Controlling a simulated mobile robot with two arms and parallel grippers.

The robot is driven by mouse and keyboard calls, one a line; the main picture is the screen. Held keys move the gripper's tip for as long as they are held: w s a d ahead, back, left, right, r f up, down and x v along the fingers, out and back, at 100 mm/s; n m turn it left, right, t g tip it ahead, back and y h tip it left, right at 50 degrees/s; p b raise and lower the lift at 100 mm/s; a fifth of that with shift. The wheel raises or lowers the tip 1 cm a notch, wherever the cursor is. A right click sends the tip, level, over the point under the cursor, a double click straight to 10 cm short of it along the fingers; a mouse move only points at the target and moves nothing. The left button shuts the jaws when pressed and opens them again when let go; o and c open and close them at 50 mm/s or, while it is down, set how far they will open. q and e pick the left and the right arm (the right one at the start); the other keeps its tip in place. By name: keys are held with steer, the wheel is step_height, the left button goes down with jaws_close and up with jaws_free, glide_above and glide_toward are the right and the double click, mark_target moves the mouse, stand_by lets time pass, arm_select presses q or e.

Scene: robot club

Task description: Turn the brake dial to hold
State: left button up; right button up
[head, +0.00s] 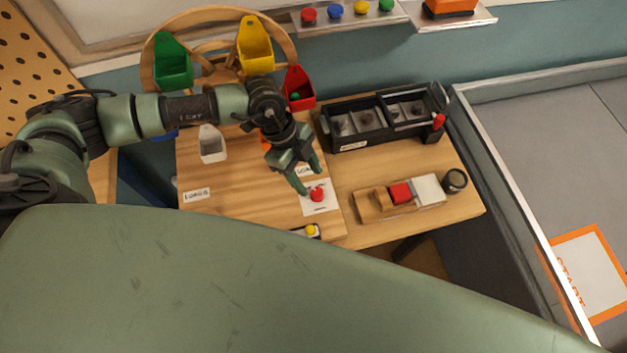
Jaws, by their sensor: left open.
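I cannot make out any lettering such as "hold", so which part is the brake dial is uncertain. A small round red piece (317,194) sits on a white card (321,208) on the table. A dark round knob-like cylinder (455,181) stands at the right end of a wooden block. My left gripper (309,178) is open, pointing down just above and beside the red piece, with nothing seen between its fingers. Contact cannot be told. My right gripper is not in view.
The wooden block (374,206) carries a red and a white piece. A black tray (375,141) with a red-tipped lever (438,122) stands behind it. My green body hides the table's front.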

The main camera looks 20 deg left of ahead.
mark_target(316, 191)
arm_select(q)
steer(key=x, duration=0.4)
steer(key=shift+d+p, duration=0.1)
steer(key=shift+p, duration=0.25)
steer(key=shift+d+f, duration=0.15)
steer(key=shift+f, duration=0.55)
steer(key=c, duration=0.4)
jaws_close()
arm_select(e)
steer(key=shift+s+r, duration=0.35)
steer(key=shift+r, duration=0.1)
